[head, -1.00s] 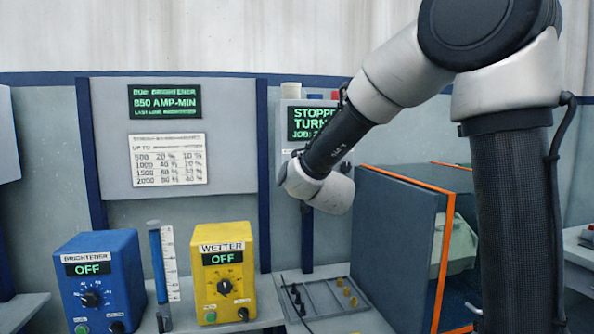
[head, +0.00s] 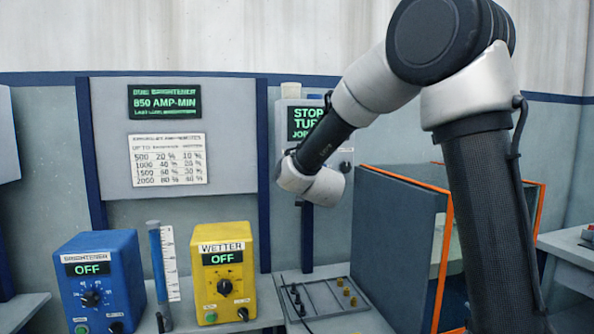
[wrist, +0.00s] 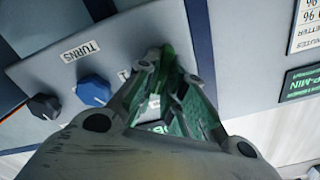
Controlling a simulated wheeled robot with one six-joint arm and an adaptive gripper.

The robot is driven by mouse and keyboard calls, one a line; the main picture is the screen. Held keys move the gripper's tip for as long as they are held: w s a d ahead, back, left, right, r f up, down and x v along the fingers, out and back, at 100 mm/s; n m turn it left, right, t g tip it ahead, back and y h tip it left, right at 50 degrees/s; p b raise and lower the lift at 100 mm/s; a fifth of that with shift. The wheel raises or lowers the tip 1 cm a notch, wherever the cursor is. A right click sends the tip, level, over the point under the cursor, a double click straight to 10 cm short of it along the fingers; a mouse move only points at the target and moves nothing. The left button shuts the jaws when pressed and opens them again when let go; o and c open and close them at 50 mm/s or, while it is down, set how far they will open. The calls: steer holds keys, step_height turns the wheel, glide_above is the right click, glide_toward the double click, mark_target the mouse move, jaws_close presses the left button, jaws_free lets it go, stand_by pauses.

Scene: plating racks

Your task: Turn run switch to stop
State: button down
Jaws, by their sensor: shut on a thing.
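The control box (head: 289,120) on the back wall has a green-lettered screen (head: 305,122) reading "STOP…", "TUR…" and "JO…", its right part behind my arm. My gripper (wrist: 166,56) is at the box's front face in the wrist view. Its fingers are closed together on a small part there, apparently the run switch, which they hide. I cannot read the switch's position. A blue knob (wrist: 95,91) beside a "TURNS" label (wrist: 80,51) and a black knob (wrist: 43,106) stand left of the fingers. In the head view my wrist hides the gripper.
A dark cabinet with orange edging (head: 398,245) stands close right of my wrist. Below are a blue brightener unit (head: 120,270) and a yellow wetter unit (head: 228,290), both reading OFF. A flat tray (head: 325,310) with small parts lies on the bench.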

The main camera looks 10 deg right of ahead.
steer(key=shift+n, duration=0.4)
steer(key=n, duration=1.3)
steer(key=shift+a, duration=0.35)
steer(key=c, duration=1.5)
jaws_free()
